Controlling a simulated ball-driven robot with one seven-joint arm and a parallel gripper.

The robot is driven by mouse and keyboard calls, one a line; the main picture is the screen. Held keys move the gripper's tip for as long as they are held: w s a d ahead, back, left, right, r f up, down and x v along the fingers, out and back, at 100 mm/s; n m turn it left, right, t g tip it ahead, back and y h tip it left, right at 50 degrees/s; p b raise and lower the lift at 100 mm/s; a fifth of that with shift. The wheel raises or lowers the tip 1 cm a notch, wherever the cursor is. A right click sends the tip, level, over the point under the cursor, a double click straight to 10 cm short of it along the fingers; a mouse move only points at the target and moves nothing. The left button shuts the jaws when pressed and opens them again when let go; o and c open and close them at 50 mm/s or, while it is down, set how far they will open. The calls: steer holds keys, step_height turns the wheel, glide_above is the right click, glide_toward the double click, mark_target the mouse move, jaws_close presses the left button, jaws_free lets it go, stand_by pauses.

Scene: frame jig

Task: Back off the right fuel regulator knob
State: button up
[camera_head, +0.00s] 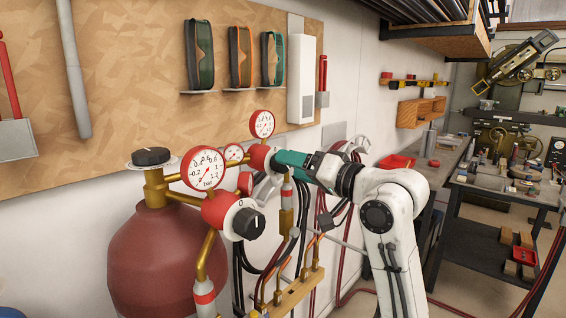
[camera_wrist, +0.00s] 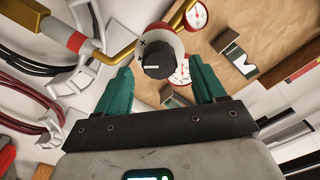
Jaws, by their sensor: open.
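The right fuel regulator (camera_head: 258,157) is a red body with a white-faced gauge (camera_head: 262,124) above it, on the brass pipework right of the front regulator. Its black knob (camera_wrist: 157,65), with a white pointer line and a white marked dial behind it, shows in the wrist view. My gripper (camera_wrist: 161,66) is open, with one teal finger on each side of the knob in that view. I cannot tell whether the fingertips reach past the knob or stop short of it. No contact is visible. In the head view my gripper (camera_head: 280,160) meets the regulator from the right and hides the knob.
The front regulator has a black knob (camera_head: 249,223) and a large gauge (camera_head: 205,168), close left of my gripper. A dark red tank (camera_head: 152,262) with a black top knob (camera_head: 151,157) stands at left. Hoses (camera_head: 320,210) hang below my wrist.

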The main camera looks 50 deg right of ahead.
mark_target(284, 173)
steer(key=shift+w, duration=1.8)
steer(key=shift+c, duration=0.3)
steer(key=c, duration=1)
